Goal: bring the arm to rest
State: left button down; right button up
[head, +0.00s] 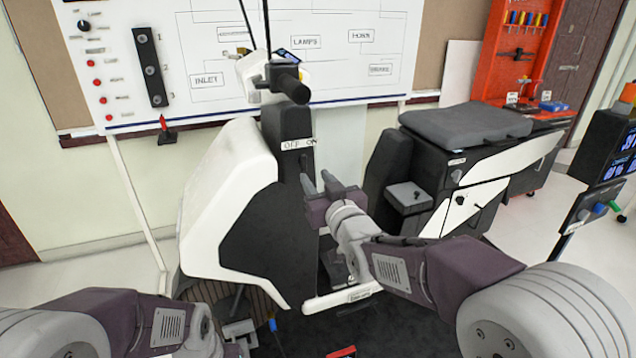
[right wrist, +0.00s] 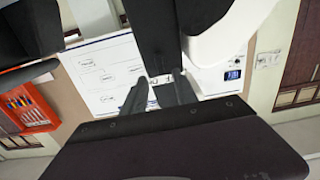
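My right arm comes in from the right in the head view. Its gripper (head: 318,182) is in front of the dark column of the white and black scooter rig, just below the OFF/ON label (head: 298,143). The two fingers stand apart with nothing between them. In the right wrist view the fingers (right wrist: 158,92) are also apart, with the column and its label beyond them. I cannot tell whether they touch the column. My left arm (head: 160,325) is low at the left in the head view.
The white front shield (head: 222,185) and the grey seat (head: 465,122) flank the column. The handlebar grip (head: 288,86) is above my right gripper. A labelled wiring board (head: 330,70) is behind. An orange tool rack (head: 520,45) and a dark display (head: 610,145) stand at the right.

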jog(key=shift+s+d, duration=0.15)
jog(key=shift+s, duration=0.3)
